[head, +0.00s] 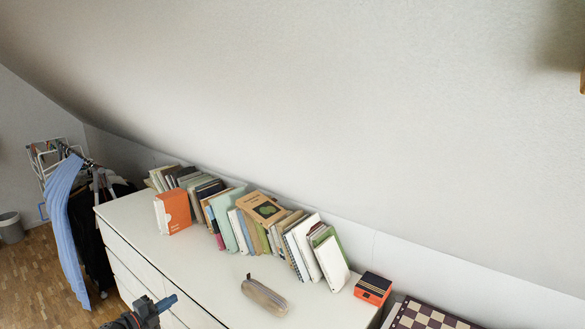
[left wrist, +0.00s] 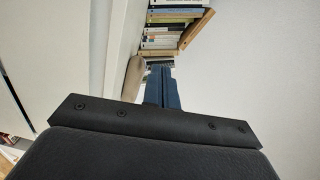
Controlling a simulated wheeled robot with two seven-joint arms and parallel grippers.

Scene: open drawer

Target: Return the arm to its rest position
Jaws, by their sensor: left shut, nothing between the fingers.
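My left gripper (head: 167,303) shows at the bottom of the head view, in front of the white dresser (head: 150,240). Its dark blue fingers are shut together with nothing between them. In the left wrist view the closed fingers (left wrist: 158,84) point toward the dresser top and the books. The front of the dresser has several drawers, and the part that shows looks closed. Its lower right front is cut off by the frame. My right gripper is in neither view.
A row of books (head: 250,225) leans along the wall on the dresser. A pencil case (head: 264,297) and an orange-black box (head: 373,288) lie near its right end. A chessboard (head: 430,318) is at the lower right. A clothes rack (head: 65,200) and bin (head: 11,227) stand left.

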